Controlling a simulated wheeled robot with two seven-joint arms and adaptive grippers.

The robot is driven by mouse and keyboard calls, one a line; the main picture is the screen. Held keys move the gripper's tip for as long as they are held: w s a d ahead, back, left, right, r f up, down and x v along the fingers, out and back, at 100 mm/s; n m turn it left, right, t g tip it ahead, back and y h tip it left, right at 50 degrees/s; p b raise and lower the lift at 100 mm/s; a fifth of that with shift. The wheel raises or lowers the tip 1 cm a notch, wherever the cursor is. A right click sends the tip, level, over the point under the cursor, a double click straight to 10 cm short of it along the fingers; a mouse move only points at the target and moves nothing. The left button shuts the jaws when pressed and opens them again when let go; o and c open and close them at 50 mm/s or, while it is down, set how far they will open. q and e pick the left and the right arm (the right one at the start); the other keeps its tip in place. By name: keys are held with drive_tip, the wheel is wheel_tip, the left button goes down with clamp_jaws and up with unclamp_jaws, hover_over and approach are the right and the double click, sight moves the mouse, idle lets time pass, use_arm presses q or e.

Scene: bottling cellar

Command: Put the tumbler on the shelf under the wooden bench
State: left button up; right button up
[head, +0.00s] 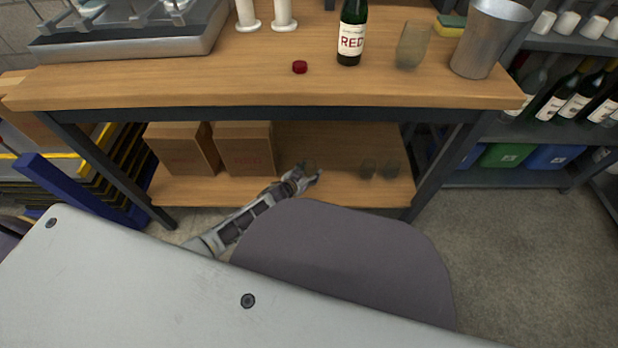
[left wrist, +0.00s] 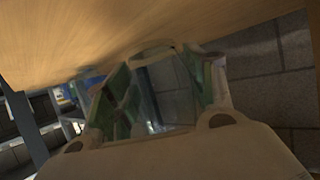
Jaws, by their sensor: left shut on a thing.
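My left gripper (head: 304,175) reaches over the lower shelf (head: 340,190) under the wooden bench (head: 200,88). It is shut on the clear tumbler (head: 310,165), which shows only faintly in the head view. In the left wrist view the see-through tumbler (left wrist: 165,95) sits between the two fingers (left wrist: 160,105), with the wooden underside of the bench top above. I cannot tell whether the tumbler's base touches the shelf. My right gripper is not in view.
Two cardboard boxes (head: 245,148) stand on the shelf left of my gripper. Two small glasses (head: 368,168) stand to its right. On the bench are a red-labelled bottle (head: 351,40), another glass (head: 412,48), a metal bucket (head: 488,40) and a red cap (head: 300,67).

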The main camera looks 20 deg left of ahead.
use_arm(q)
wheel_tip(320, 180, down, 2)
drive_tip(key=shift+b, duration=0.65)
drive_tip(key=shift+f+b, duration=0.45)
drive_tip(key=shift+f, duration=0.3)
drive_tip(key=o, duration=1.1)
drive_tip(key=shift+f, duration=0.1)
drive_tip(key=shift+s, duration=0.1)
